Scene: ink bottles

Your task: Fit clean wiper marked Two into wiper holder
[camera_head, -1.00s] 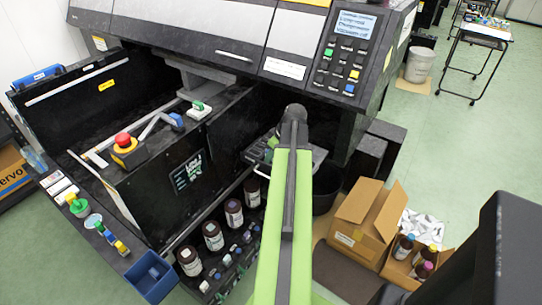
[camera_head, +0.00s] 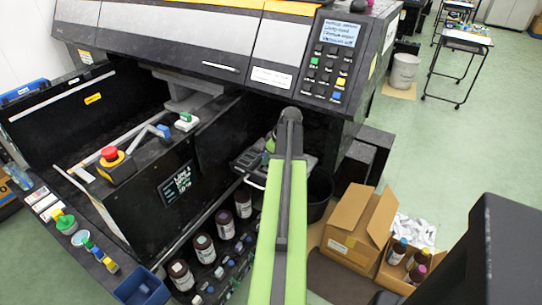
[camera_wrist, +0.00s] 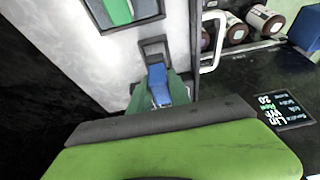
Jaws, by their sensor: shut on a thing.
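My gripper (camera_wrist: 155,98) shows in the wrist view, its green fingers closed around a small blue piece (camera_wrist: 156,80), which seems to be the wiper. No mark "Two" can be read on it. A dark square frame (camera_wrist: 153,46) on a pale surface lies just beyond the blue piece; it may be the wiper holder. I cannot tell whether the piece touches it or is inside it. In the head view my arm hides the gripper and the held piece.
A green and white part (camera_wrist: 118,11) sits in a dark slot nearby. A white handle (camera_wrist: 211,42) and brown bottles (camera_wrist: 264,20) are to the right. In the head view, a black panel with a red button (camera_head: 110,154) stands left; open cardboard boxes (camera_head: 350,243) stand right.

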